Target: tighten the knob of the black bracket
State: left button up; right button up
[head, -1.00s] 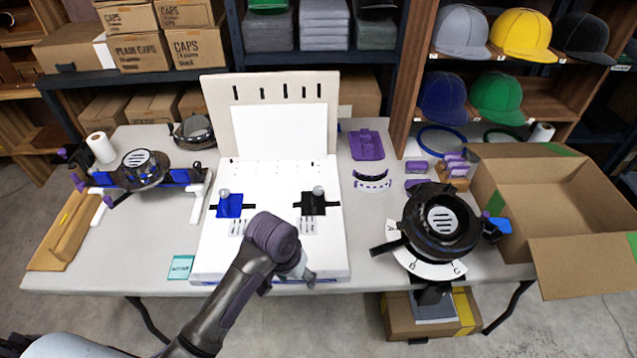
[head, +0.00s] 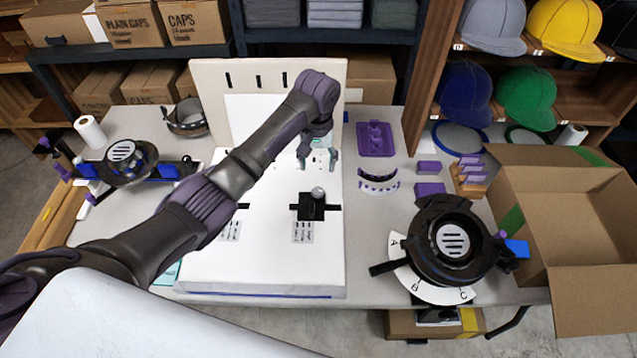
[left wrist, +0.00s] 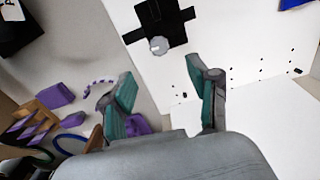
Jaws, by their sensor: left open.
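The black bracket (head: 306,210) is a cross-shaped piece on the white board's right half, with a round grey knob (head: 318,191) at its upper edge. My left gripper (head: 318,160) is open and empty, pointing down over the board, behind the knob and apart from it. In the left wrist view the black bracket (left wrist: 165,20) and its grey knob (left wrist: 159,45) lie just past the open fingertips (left wrist: 159,70), between them in the picture. My right gripper is out of view.
The white board (head: 265,265) has an upright back panel (head: 210,85). My left arm hides the blue bracket in the head view; its edge shows in the left wrist view (left wrist: 292,4). A black round fixture (head: 452,240) and an open carton (head: 560,220) stand right. A purple tray (head: 376,139) lies behind.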

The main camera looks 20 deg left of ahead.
pick_arm(q)
send_over(318, 190)
notch_tip(318, 190, down, 4)
jog(key=shift+f, duration=0.2)
notch_tip(318, 190, down, 5)
jog(key=shift+f, duration=0.5)
jog(key=c, duration=0.5)
grip_shut()
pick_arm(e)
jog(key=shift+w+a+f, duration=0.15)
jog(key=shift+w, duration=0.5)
